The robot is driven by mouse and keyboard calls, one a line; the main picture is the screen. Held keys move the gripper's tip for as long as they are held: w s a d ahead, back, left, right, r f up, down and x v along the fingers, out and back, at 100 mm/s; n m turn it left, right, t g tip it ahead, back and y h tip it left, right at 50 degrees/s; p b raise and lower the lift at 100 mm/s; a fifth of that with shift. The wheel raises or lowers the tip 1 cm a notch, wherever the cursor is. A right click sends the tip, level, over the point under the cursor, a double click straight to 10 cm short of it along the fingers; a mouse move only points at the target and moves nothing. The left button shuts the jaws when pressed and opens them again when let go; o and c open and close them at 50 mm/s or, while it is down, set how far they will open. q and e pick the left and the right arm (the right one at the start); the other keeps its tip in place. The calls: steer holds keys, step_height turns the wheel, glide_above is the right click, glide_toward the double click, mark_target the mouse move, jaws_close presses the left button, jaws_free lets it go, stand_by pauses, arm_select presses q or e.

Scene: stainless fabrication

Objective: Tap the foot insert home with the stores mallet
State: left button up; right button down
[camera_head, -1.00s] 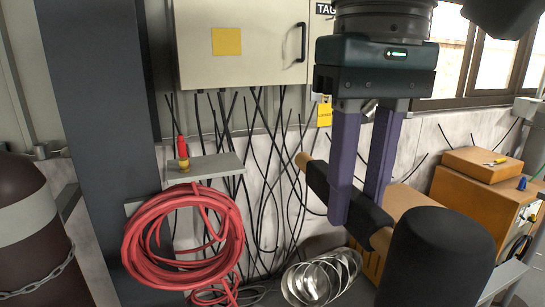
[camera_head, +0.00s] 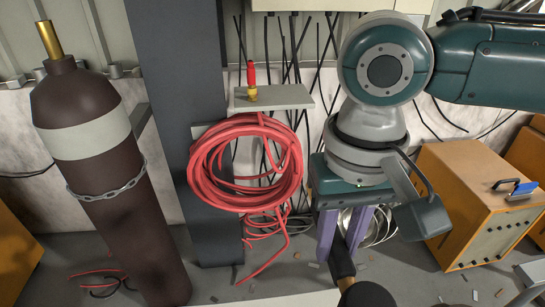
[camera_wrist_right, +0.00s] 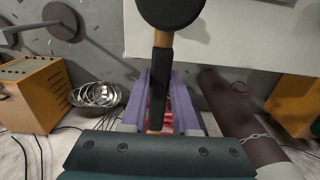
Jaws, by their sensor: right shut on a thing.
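The mallet has a black head (camera_head: 367,294) and a wooden handle with a black grip (camera_head: 342,258). My right gripper (camera_head: 344,235), with purple fingers, is shut on the handle at the bottom of the head view, and the head is partly cut off by the frame edge. In the right wrist view the mallet's black head (camera_wrist_right: 170,12) is at the top, with the handle (camera_wrist_right: 160,82) running down between the fingers (camera_wrist_right: 160,100). I cannot make out the foot insert in either view. My left gripper is not in view.
A pale surface (camera_head: 265,300) edges the bottom of the head view. A red hose coil (camera_head: 245,165) hangs on the dark column (camera_head: 175,60). A maroon gas cylinder (camera_head: 105,190) stands left, chained. An orange welder box (camera_head: 480,205) stands right; metal rings (camera_head: 378,228) lie behind the gripper.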

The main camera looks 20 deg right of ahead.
steer(key=shift+r+p, duration=0.25)
steer(key=shift+p, duration=0.1)
steer(key=shift+f+b, duration=1.1)
steer(key=shift+f, duration=1.4)
steer(key=shift+r+p, duration=0.45)
steer(key=shift+p, duration=0.35)
steer(key=shift+f, duration=0.15)
